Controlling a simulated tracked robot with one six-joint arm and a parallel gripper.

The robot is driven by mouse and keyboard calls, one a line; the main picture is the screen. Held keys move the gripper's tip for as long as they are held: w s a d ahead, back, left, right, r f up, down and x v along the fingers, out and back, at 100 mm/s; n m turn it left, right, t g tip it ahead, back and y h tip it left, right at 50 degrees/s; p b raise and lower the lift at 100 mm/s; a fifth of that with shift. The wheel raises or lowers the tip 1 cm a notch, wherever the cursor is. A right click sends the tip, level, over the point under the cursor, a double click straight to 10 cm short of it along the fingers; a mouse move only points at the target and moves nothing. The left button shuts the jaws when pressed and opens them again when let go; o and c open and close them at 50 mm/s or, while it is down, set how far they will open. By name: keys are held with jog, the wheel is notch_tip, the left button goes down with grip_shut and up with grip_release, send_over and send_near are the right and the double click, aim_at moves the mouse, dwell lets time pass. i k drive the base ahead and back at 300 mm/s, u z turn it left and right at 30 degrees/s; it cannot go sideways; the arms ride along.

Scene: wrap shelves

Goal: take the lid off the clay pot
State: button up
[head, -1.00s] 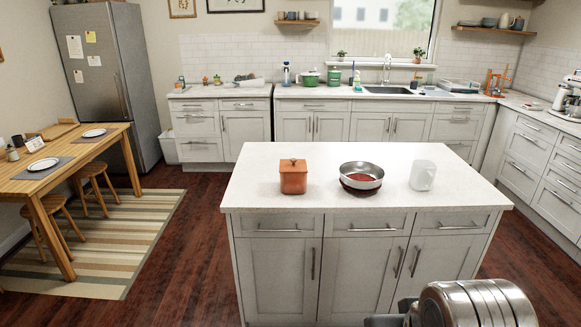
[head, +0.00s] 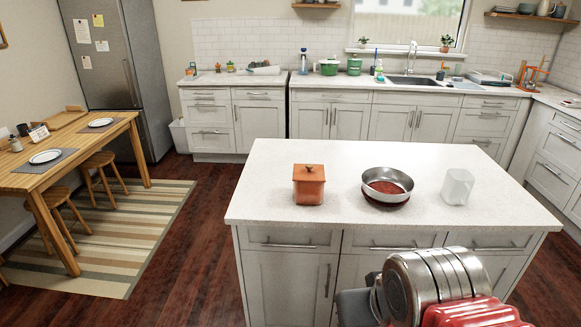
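The clay pot (head: 308,190) is an orange-brown, squarish pot standing upright on the white island counter, left of the middle. Its lid (head: 309,171) sits on top, with a small brown knob in the middle. Only a metal cylinder and a red part of my own arm show at the bottom right, in front of the island. My gripper's fingers are not in view. The pot stands apart from my arm, farther back and to the left.
On the island counter (head: 262,205), a steel bowl with a red inside (head: 387,184) stands right of the pot, and a translucent white pitcher (head: 457,186) farther right. Counter in front of and behind the pot is clear. A wooden table (head: 85,150) stands left.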

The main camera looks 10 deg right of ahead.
aim_at(310, 172)
jog(key=u, duration=0.45)
jog(key=i, duration=1.15)
jog(key=u, duration=0.4)
